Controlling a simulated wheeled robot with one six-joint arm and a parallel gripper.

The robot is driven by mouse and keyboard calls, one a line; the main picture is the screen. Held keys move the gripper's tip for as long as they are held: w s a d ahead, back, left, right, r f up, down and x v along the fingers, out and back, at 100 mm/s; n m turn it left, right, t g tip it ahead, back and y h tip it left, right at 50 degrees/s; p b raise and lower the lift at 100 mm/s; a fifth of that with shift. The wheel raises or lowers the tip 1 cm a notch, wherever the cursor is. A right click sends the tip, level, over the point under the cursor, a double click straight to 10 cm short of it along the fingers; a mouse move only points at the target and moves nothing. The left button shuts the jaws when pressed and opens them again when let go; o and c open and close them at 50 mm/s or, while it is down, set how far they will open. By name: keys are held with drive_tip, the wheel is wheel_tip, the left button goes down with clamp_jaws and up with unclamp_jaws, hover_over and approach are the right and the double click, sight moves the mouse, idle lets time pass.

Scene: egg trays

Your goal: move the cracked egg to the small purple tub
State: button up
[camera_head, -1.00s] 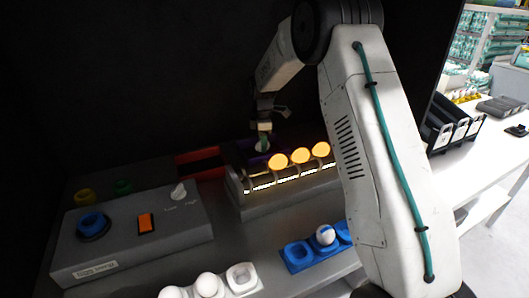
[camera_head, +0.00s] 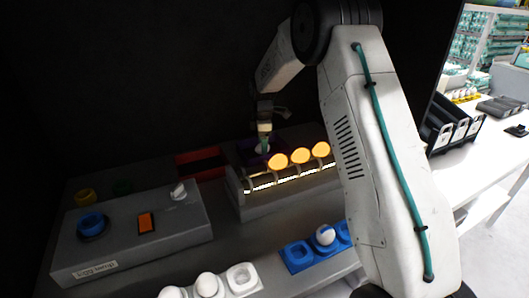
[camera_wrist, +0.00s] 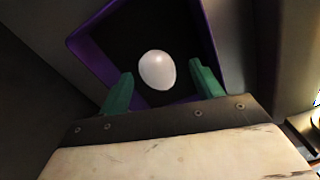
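The small purple tub (camera_head: 248,157) sits at the back, behind the lit rack, and its purple rim also shows in the wrist view (camera_wrist: 88,60). A white egg (camera_wrist: 157,70) appears inside the tub's dark interior in the wrist view; no crack can be made out on it. My gripper (camera_wrist: 161,86) is over the near side of the tub, pointing down. Its green fingers stand apart on either side of the egg, with a gap at each side.
A lit rack (camera_head: 290,180) with glowing eggs stands right of and in front of the tub. A grey control box (camera_head: 130,232) with a knob is at left. A red tray (camera_head: 200,163) lies behind. A blue tray (camera_head: 297,256) and a white tray (camera_head: 243,278) hold eggs in front.

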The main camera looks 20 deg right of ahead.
wheel_tip(320, 180, up, 8)
drive_tip(key=shift+f, duration=0.1)
drive_tip(key=shift+m, duration=0.6)
drive_tip(key=s+m, duration=0.1)
drive_tip(key=s, duration=0.1)
drive_tip(key=s+m+g, duration=0.1)
drive_tip(key=s, duration=0.1)
drive_tip(key=s+a+f+m, duration=0.1)
drive_tip(key=s+m, duration=0.1)
drive_tip(key=shift+s+f, duration=0.1)
drive_tip(key=shift+s, duration=0.15)
drive_tip(key=s+a+r+m, duration=0.2)
drive_tip(key=s+r+m, duration=0.1)
drive_tip(key=s, duration=1.1)
drive_tip(key=s+a+r+m+t, duration=0.1)
drive_tip(key=s+a+r+m, duration=0.2)
drive_tip(key=s, duration=1)
drive_tip(key=s+a+r+m+t, duration=0.1)
drive_tip(key=s+r, duration=0.5)
drive_tip(key=s, duration=0.8)
drive_tip(key=a+m, duration=0.1)
drive_tip(key=m, duration=0.1)
drive_tip(key=shift+s+a+r+m, duration=0.3)
drive_tip(key=shift+r, duration=0.05)
